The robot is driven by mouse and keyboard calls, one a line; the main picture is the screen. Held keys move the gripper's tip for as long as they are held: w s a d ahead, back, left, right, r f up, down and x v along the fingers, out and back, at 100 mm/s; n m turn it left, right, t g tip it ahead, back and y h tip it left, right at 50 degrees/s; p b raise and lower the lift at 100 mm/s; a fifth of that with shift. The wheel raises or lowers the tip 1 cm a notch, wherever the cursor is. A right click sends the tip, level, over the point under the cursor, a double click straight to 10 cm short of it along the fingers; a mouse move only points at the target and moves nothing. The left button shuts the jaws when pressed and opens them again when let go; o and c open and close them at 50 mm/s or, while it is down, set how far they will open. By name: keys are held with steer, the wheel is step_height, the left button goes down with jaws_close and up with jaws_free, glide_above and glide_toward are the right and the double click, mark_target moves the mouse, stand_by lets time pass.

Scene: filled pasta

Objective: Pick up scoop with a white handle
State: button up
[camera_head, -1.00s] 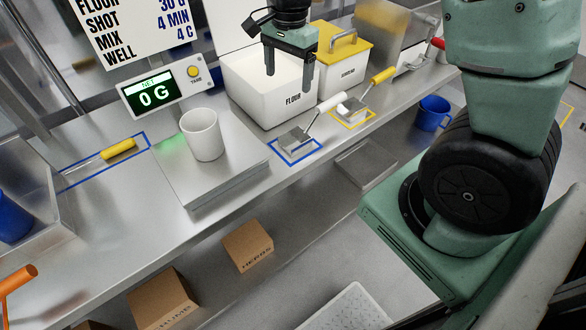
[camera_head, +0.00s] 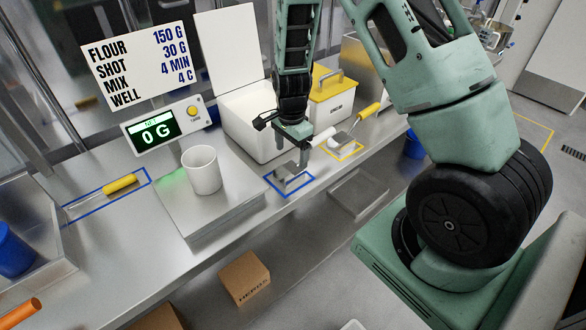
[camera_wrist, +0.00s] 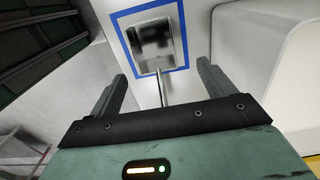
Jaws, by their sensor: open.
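The white-handled scoop lies in a blue outlined square on the steel counter. Its metal pan (camera_head: 288,174) and white handle (camera_head: 322,136) show in the head view. My gripper (camera_head: 301,156) is low over this scoop, between the pan and the handle's end. In the wrist view, my gripper (camera_wrist: 162,72) is open, with fingers apart on either side of the thin shaft (camera_wrist: 162,92). The scoop's pan (camera_wrist: 153,45) lies beyond the fingertips. The white handle is hidden there behind the gripper body. I see no contact.
The white flour bin (camera_head: 250,125) with its raised lid stands close behind my gripper. A yellow-handled scoop (camera_head: 368,110) lies to the right in a yellow outline. A white cup (camera_head: 202,172) stands on the scale (camera_head: 220,205) to the left. The counter's front edge is near.

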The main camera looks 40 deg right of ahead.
mark_target(293, 174)
steer(key=shift+s+f+p, duration=0.15)
steer(key=shift+f+p, duration=0.4)
steer(key=shift+f, duration=0.8)
steer(key=shift+s+f+p, duration=0.15)
steer(key=shift+f+p, duration=0.4)
steer(key=shift+f, duration=0.75)
steer(key=c, duration=1.1)
